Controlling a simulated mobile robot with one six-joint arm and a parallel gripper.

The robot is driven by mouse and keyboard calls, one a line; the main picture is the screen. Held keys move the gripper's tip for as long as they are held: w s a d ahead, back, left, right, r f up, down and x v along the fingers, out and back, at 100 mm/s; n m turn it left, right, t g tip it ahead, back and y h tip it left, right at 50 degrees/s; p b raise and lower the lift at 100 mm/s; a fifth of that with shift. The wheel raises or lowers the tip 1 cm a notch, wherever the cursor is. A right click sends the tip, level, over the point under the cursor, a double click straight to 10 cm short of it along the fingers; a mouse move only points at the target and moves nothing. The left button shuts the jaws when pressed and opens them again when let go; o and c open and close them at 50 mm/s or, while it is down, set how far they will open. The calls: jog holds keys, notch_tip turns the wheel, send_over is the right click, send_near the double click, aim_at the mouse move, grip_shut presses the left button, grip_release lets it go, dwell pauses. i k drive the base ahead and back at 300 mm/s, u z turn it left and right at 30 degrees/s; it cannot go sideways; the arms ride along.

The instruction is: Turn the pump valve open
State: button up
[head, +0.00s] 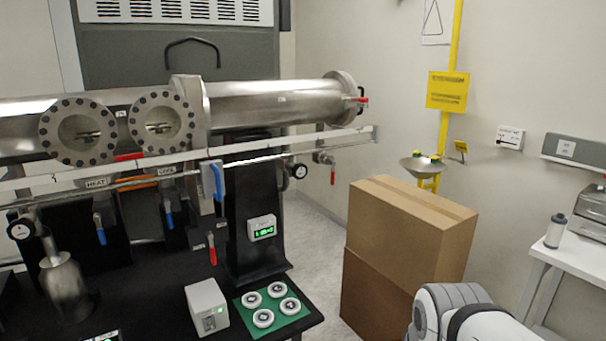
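Several lever valves show on the steel vacuum line; I cannot tell which is the pump valve. A large blue-handled valve (213,181) hangs from the pipe at the middle, its lever pointing down. Two smaller blue levers, a left one (98,222) and a right one (168,220), hang below small labels. A red lever (211,249) points down above the black bench. Another red handle (362,100) is at the chamber's right end, and a small red lever (333,176) is below it. My arm shows at the bottom right; my gripper is not in view.
Cardboard boxes (400,250) stand right of the black bench (170,318). A green mat (247,311) with white round parts and a grey box (207,306) sit on the bench. A white table (565,257) is at right. Some floor shows between bench and boxes.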

aim_at(299, 172)
jog(key=u, duration=0.05)
jog(key=i, duration=0.9)
jog(key=z, duration=0.05)
